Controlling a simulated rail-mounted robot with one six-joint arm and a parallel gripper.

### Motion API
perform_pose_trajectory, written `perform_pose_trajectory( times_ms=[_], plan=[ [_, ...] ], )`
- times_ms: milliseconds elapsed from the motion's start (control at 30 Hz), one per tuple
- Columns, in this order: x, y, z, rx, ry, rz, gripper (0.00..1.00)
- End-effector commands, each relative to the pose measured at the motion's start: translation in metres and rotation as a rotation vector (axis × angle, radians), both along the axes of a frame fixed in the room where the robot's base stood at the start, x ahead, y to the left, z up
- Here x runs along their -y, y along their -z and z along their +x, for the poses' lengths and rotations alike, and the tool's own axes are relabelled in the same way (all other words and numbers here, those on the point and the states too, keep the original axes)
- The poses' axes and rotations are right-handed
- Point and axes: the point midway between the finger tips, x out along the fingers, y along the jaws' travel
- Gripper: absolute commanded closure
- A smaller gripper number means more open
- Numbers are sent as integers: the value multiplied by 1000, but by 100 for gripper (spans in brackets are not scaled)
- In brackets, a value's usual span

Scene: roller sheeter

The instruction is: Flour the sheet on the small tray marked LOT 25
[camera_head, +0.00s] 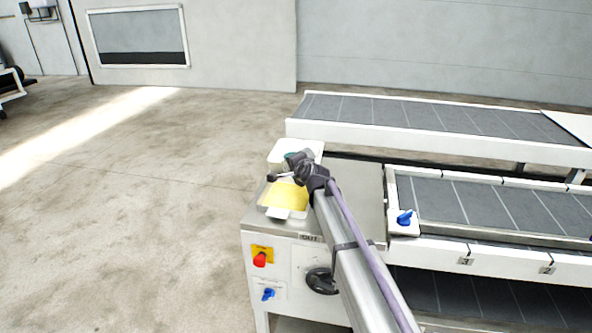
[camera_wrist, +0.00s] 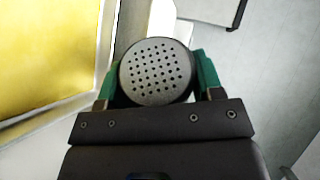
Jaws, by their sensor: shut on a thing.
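My gripper (camera_wrist: 156,75) is shut on a round shaker (camera_wrist: 155,72) with a grey perforated lid, held between its two green finger pads. The lid faces the wrist camera; the shaker's body is mostly hidden behind it. A yellow sheet (camera_head: 286,194) lies in a small white tray (camera_head: 278,212) on the machine's left end. I cannot read any lot mark on this tray. The yellow sheet also shows at the left of the wrist view (camera_wrist: 45,50), beside the shaker. In the head view my gripper (camera_head: 291,157) is above the back of this tray.
A white container (camera_head: 314,147) stands behind the tray, partly hidden by my arm. The steel top (camera_head: 355,185) carries both. The front panel has a red knob (camera_head: 260,259), a blue switch (camera_head: 268,294) and a black handwheel (camera_head: 321,281). Grey conveyor belts (camera_head: 450,197) lie right. Floor at left is clear.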

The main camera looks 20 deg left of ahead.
Motion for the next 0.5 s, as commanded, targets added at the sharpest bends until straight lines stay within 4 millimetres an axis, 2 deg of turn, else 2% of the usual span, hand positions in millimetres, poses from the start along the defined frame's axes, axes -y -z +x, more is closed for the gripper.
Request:
perform_pose_trajectory(
  times_ms=[33, 400, 500],
  plan=[
    [0, 7, -1, 29, 0, -11, 68],
    [-1, 3, -2, 75, 1, -31, 68],
    [-3, 3, -7, 74, 0, -31, 68]
  ],
)
